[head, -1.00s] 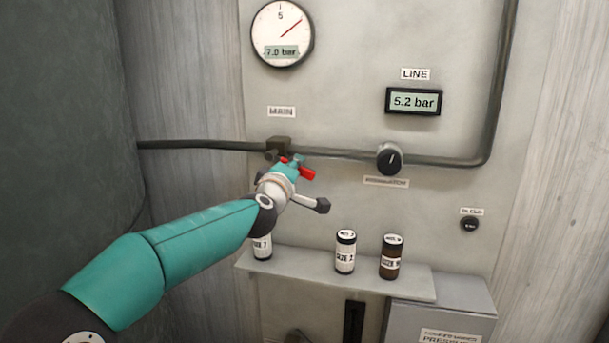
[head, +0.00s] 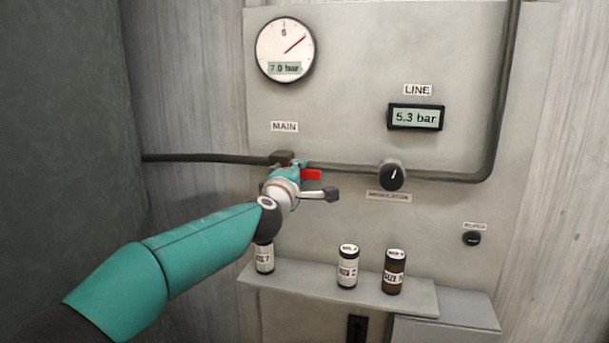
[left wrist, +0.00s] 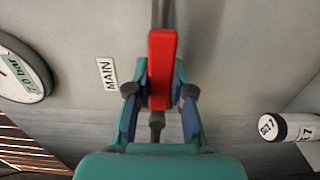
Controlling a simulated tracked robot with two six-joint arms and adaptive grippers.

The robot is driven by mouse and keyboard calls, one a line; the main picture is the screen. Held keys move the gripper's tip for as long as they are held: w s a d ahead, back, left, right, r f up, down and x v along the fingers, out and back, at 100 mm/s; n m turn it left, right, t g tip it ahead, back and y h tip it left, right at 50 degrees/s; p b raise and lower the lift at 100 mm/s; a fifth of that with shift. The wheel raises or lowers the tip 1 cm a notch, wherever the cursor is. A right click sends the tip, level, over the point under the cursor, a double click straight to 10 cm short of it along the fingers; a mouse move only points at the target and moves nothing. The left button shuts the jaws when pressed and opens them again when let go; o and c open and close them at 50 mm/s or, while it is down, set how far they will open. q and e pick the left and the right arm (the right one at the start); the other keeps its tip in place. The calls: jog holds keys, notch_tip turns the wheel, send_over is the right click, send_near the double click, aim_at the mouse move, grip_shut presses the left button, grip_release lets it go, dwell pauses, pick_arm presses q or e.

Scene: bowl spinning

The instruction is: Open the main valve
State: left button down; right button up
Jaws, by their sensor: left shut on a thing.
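The main valve's red handle (head: 312,174) shows in the head view below the MAIN label (head: 284,127). It sits on the dark pipe at the valve body (head: 282,158). My left gripper (head: 298,171) is over the valve and hides part of the handle. In the left wrist view the red handle (left wrist: 161,60) lies between the two fingers of my left gripper (left wrist: 160,92), which is shut on it. There the handle lies lengthwise in line with the pipe (left wrist: 162,12). My right gripper is in neither view.
A gauge (head: 285,50) reads 7.0 bar and the LINE display (head: 415,117) 5.3 bar. A black regulator knob (head: 393,176) is on the pipe to the right. Several bottles stand on a shelf (head: 320,288) below. A small black knob (head: 471,238) is lower right.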

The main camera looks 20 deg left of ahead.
pick_arm(q)
jog(key=shift+f, duration=0.2)
jog(key=c, duration=1)
grip_release()
jog(key=shift+a, duration=0.15)
jog(key=shift+r, duration=0.1)
jog(key=shift+s, duration=0.1)
jog(key=s, duration=1.1)
jog(key=shift+s+d, duration=0.35)
jog(key=shift+d, duration=0.05)
jog(key=shift+a, duration=0.1)
